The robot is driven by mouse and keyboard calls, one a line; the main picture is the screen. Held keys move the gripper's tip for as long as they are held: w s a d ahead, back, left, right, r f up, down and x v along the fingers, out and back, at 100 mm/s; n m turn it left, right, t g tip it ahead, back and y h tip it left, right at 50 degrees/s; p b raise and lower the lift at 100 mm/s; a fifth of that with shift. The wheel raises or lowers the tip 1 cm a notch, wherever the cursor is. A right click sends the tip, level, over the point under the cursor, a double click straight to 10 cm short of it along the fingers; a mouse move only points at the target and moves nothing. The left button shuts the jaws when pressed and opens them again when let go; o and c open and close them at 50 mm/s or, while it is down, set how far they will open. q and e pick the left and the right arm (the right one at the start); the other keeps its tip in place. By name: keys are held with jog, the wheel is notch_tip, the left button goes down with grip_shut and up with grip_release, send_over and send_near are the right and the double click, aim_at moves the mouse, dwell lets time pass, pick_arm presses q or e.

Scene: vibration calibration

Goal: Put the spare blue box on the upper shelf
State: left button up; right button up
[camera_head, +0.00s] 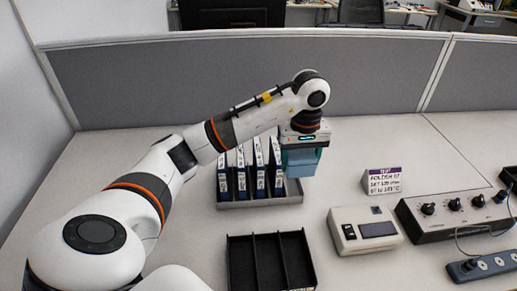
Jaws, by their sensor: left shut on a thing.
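My left arm comes in from the left and reaches over the back of the desk. My left gripper (302,149) points down and is shut on a blue box (302,166). The box is held at the right end of a grey rack (262,202); I cannot tell whether it touches the rack. Several blue-and-white upright boxes (259,172) stand in the rack to the left of the gripper. The gripper's fingers are partly hidden against the box. I cannot make out an upper shelf in this view. My right gripper is not in view.
A black divided tray (239,264) stands at the front, empty. To the right are a beige meter (345,231), a small sign (382,181), a knobbed control box (440,235) and a power strip (487,264). A grey partition (400,75) closes off the back.

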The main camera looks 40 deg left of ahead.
pick_arm(q)
notch_tip(320, 180, down, 8)
jog(key=d, duration=0.2)
jog(key=p, duration=0.1)
send_over(295, 214)
notch_tip(295, 214, down, 5)
jog(key=shift+r, duration=0.1)
jog(key=shift+w+f, duration=0.1)
jog(key=shift+f, duration=0.4)
notch_tip(295, 214, down, 4)
jog(key=shift+r, duration=0.2)
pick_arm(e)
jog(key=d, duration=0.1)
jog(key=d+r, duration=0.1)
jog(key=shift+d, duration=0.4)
pick_arm(q)
jog(key=o, duration=0.7)
jog(key=shift+f, duration=0.1)
jog(key=o, duration=0.4)
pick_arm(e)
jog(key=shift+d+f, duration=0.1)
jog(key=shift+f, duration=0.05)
